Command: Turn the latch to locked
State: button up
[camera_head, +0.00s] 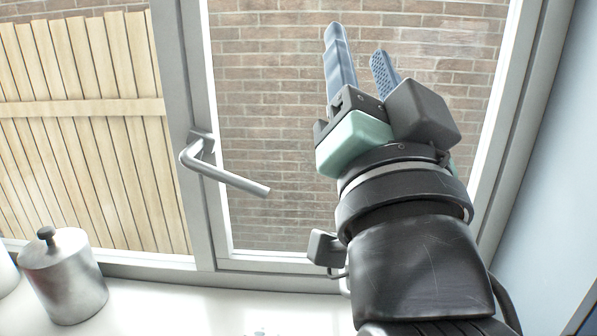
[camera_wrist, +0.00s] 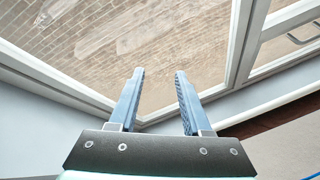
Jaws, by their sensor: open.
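The latch (camera_head: 228,174) is a silver lever handle on the window frame's middle upright, left of centre in the head view. Its lever points right and slightly down from its pivot. A small part of what may be the same handle (camera_wrist: 302,38) shows at the right edge in the wrist view. My gripper (camera_head: 358,42) is up and to the right of the latch, in front of the right pane, apart from the latch. In the wrist view my gripper (camera_wrist: 158,75) has its two blue fingers spread with nothing between them.
The window frame (camera_head: 197,100) surrounds the panes, with a brick wall (camera_head: 265,75) and a wooden fence (camera_head: 90,120) behind the glass. A metal canister (camera_head: 65,278) with a knobbed lid stands on the white sill (camera_head: 190,305) at lower left. Space between my gripper and the latch looks clear.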

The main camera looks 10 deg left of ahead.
jog(key=w+a+f+m+g+y, duration=0.2)
jog(key=w+f+m+g+y, duration=0.25)
jog(key=f, duration=0.25)
jog(key=s+a+f+m+g+y+b, duration=0.2)
jog(key=s+f+m+g+y, duration=0.4)
jog(key=g, duration=0.5)
jog(key=w+a+f+n+y+p, duration=0.1)
jog(key=w+a+p, duration=0.2)
jog(key=a, duration=0.9)
jog(key=w, duration=0.2)
jog(key=shift+w+f+p, duration=0.2)
jog(key=shift+w+p, duration=0.2)
jog(key=shift+d+n, duration=0.1)
jog(key=shift+n, duration=0.15)
jog(key=shift+c, duration=0.2)
grip_shut()
